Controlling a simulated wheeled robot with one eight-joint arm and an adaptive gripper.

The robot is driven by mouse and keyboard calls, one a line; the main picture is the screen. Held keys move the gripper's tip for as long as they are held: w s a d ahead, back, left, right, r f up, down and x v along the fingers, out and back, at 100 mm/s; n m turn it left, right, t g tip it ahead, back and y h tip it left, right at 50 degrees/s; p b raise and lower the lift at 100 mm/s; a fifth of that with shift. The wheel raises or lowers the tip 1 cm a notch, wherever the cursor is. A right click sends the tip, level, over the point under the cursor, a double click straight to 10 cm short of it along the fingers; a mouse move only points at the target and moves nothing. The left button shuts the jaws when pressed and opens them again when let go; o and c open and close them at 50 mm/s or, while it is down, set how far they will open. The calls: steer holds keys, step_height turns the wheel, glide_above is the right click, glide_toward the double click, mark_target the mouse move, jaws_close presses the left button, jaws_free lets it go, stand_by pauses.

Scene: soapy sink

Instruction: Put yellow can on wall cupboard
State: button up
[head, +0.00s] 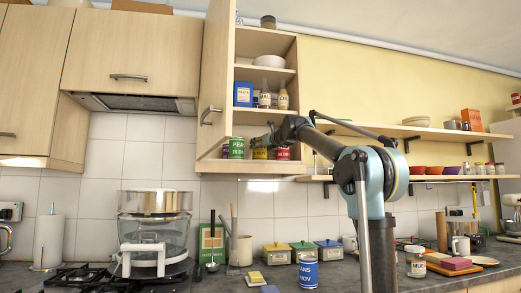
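The wall cupboard (298,108) stands open, its door (213,85) swung out to the left. A yellow can (260,154) is at its bottom shelf, between a green can (237,148) on the left and a red can (283,153) on the right. My arm reaches in from the right. My gripper (262,142) is at the bottom compartment, over the upper part of the yellow can in the picture. The fingers are dark and small, partly merged with the cans. I cannot tell whether they touch or grip the yellow can.
Upper cupboard shelves hold a blue box (243,94), bottles (283,96) and a white bowl (269,61). A blue-and-white can (308,272) stands on the counter (345,276). Open wall shelves (400,130) are to the right. A glass-bodied cooker (155,225) is at left.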

steer(key=o, duration=1.6)
steer(key=shift+c, duration=0.2)
steer(key=v, duration=1.2)
